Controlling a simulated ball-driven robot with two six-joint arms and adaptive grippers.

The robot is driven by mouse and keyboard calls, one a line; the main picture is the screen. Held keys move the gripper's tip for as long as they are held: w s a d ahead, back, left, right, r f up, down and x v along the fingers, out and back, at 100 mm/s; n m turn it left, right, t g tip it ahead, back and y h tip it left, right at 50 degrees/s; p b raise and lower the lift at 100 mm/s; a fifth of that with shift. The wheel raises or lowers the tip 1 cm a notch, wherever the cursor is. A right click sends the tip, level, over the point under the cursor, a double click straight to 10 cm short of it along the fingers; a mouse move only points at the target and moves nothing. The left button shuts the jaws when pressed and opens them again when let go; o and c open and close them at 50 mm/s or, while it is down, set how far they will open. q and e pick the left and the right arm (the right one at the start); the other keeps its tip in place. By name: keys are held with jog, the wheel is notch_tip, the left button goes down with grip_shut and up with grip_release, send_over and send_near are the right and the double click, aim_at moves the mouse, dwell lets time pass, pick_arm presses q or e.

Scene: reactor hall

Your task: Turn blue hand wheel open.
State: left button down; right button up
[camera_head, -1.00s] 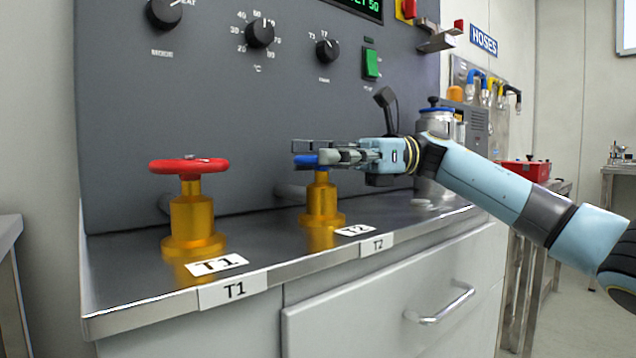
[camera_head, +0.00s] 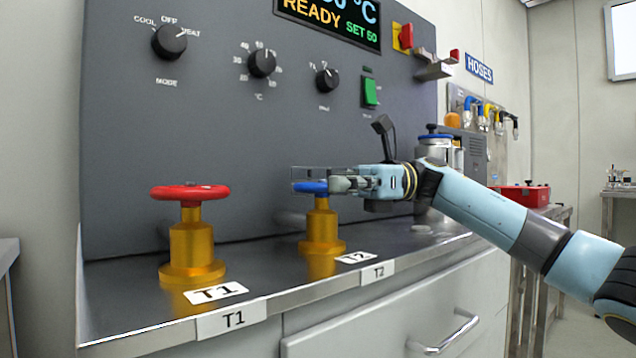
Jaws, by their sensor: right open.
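The blue hand wheel (camera_head: 309,187) sits on top of a brass valve (camera_head: 321,226) behind the T2 label, on the steel ledge. My right gripper (camera_head: 312,178) reaches in from the right, level with the wheel. Its fingers are open and lie at the wheel, hiding its right part. I cannot tell whether they touch the wheel. My left gripper is not in view.
A red hand wheel (camera_head: 190,192) on a like brass valve stands to the left, behind the T1 label. The dark control panel (camera_head: 230,130) with knobs rises close behind both valves. A drawer handle (camera_head: 445,335) sticks out below the ledge.

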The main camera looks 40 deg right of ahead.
jog(key=d, duration=0.4)
jog(key=s+d, duration=0.1)
jog(key=d, duration=0.3)
jog(key=s+d, duration=0.1)
jog(key=d, duration=0.3)
